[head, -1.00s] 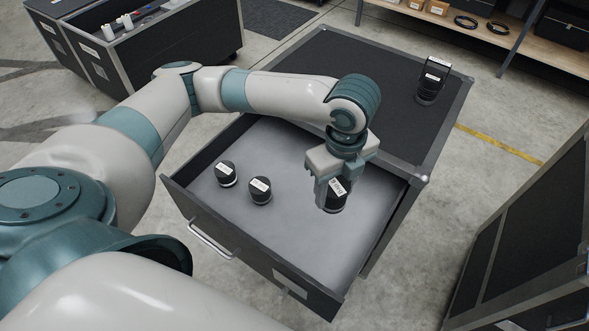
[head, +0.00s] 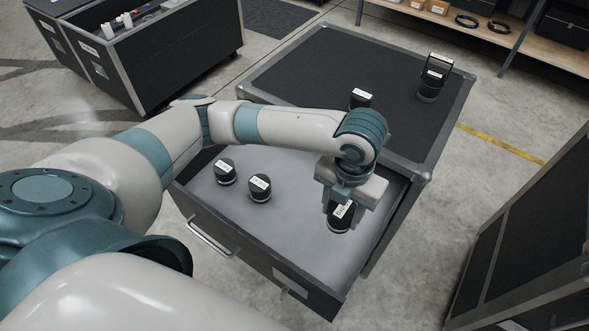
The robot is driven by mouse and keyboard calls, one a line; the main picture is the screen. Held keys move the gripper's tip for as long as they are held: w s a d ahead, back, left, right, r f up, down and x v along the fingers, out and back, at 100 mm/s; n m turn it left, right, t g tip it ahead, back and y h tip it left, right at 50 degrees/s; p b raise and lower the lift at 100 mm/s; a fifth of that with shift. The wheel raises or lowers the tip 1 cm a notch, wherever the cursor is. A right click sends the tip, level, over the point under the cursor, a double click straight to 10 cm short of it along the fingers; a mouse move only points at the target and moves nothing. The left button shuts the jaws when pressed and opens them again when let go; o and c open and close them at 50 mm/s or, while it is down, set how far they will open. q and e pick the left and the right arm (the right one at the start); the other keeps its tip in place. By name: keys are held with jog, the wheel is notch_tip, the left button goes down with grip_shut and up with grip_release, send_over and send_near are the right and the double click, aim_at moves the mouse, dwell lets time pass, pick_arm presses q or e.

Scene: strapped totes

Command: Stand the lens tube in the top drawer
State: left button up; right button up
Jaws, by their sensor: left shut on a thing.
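My left gripper (head: 341,208) is shut on a black lens tube (head: 342,222) with a white label. It holds the tube roughly upright inside the open top drawer (head: 285,235), in the drawer's right part. I cannot tell whether the tube's base touches the drawer floor. Two similar short black cylinders with white labels stand in the drawer: one at the left (head: 225,172) and one nearer the middle (head: 260,188). My right gripper is not in view.
On the cabinet's black top (head: 310,70) stand a labelled black item (head: 360,98), partly hidden by my arm, and a black cylinder with a raised loop (head: 432,82). The drawer floor is bare at front centre. A dark case (head: 530,235) stands at right.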

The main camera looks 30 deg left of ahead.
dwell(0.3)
pick_arm(q)
jog(key=p, duration=0.1)
send_over(334, 241)
notch_tip(334, 241, down, 5)
jog(key=shift+f, duration=0.6)
jog(key=shift+f+p, duration=0.5)
jog(key=shift+f, duration=1.4)
jog(key=shift+f, duration=0.1)
jog(key=o, duration=1.3)
jog(key=shift+c, duration=0.2)
